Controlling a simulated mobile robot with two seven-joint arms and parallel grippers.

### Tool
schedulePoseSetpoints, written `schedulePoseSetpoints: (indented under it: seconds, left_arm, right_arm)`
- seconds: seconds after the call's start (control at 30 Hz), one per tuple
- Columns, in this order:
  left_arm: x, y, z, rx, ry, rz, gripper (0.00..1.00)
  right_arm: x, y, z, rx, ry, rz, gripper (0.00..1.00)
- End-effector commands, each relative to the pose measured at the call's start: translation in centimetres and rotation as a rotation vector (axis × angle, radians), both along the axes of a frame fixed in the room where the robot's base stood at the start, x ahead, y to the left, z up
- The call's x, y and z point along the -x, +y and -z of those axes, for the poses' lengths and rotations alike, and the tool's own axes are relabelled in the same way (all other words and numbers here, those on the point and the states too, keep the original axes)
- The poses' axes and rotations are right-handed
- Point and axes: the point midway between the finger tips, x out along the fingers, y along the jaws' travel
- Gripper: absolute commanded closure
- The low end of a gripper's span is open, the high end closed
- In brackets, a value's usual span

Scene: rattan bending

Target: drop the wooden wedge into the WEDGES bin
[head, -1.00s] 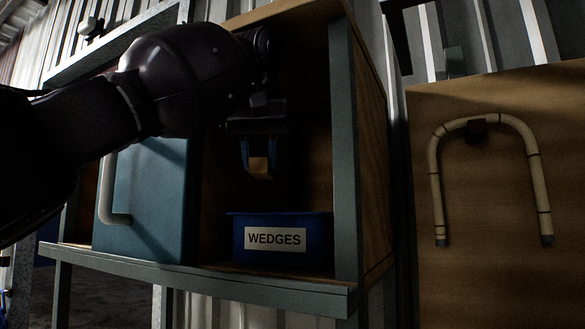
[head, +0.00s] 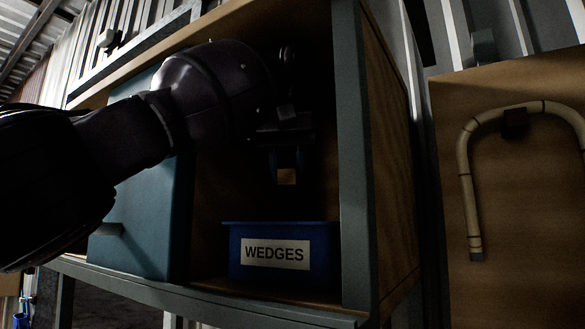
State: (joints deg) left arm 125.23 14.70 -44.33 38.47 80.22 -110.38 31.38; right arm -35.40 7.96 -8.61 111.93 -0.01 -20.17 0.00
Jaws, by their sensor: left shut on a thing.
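The wooden wedge (head: 287,177) is a small tan block in the head view, held between the fingertips of my left gripper (head: 286,170). My left gripper points down and is shut on the wedge. The blue WEDGES bin (head: 232,240) stands on the cabinet shelf below, with a white label on its front. The wedge hangs above the bin's rim, apart from it. The inside of the bin is hidden behind its front wall. My right gripper is not in view.
A shelf edge (head: 210,298) runs below. A bent rattan piece (head: 466,190) hangs on a board at the right.

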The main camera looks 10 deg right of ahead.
Motion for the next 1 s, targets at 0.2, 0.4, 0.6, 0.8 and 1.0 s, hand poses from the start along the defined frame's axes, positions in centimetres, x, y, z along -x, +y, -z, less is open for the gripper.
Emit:
schedulePoseSetpoints:
  seconds: [0.2,0.4,0.6,0.8,1.0]
  left_arm:
    - [-0.1,0.1,1.6,-0.002,-0.001,0.001,0.91]
    - [-0.1,0.1,3.8,-0.002,0.0,0.001,0.91]
    - [0.0,0.0,5.3,0.0,0.0,0.0,0.91]
    - [0.0,0.0,5.7,0.0,0.0,0.0,0.91]
    - [0.0,0.0,5.8,0.0,0.0,-0.001,0.91]
  right_arm:
    - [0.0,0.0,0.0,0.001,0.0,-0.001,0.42]
    - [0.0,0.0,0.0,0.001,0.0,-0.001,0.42]
    - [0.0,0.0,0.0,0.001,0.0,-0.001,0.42]
    - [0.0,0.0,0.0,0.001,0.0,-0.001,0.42]
    - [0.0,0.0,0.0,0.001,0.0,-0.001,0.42]
